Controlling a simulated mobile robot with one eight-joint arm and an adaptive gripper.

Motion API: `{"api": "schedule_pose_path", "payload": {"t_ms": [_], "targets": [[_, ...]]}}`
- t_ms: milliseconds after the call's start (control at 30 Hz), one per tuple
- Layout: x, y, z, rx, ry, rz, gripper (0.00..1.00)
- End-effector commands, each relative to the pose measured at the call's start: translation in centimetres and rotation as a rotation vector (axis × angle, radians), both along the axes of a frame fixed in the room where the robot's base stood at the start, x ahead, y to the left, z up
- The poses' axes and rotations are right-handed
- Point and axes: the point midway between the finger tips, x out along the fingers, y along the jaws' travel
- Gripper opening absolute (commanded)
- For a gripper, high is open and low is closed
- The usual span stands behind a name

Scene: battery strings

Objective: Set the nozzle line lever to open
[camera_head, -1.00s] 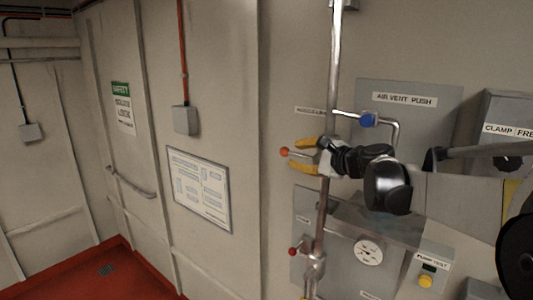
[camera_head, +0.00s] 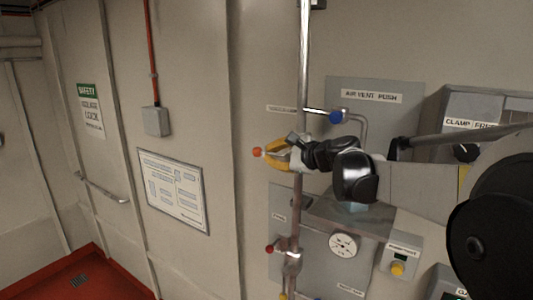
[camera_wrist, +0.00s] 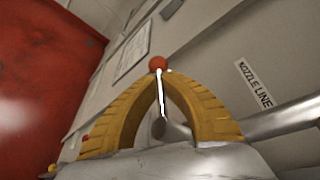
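The nozzle line lever is a thin pale rod with an orange-red ball (camera_head: 257,152) at its end. In the head view it points left from the vertical pipe (camera_head: 303,60), roughly square to it. My gripper (camera_head: 266,152) has yellow fingers shut on the lever just behind the ball. In the wrist view the fingertips (camera_wrist: 158,75) meet at the lever rod (camera_wrist: 162,95), and the ball (camera_wrist: 158,63) sticks out past them. The NOZZLE LINE label (camera_wrist: 255,85) is on the wall at the right. My gripper hides the lever's pivot in the head view.
A blue-knobbed valve (camera_head: 335,117) sits just above my gripper. A lower red-ball lever (camera_head: 269,248), a gauge (camera_head: 343,245) and a yellow button (camera_head: 397,268) are below. A clamp box (camera_head: 470,120) is at the right.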

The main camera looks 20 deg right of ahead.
Motion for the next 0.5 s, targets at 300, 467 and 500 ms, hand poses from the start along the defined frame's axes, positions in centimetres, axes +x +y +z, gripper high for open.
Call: {"api": "schedule_pose_path", "payload": {"t_ms": [300,467,500], "targets": [[-0.1,-0.1,-0.9,-0.117,0.174,0.001,0.00],[-0.3,-0.2,-1.7,-0.200,0.299,0.001,0.00],[-0.4,-0.3,-1.9,-0.222,0.330,0.001,0.00]]}}
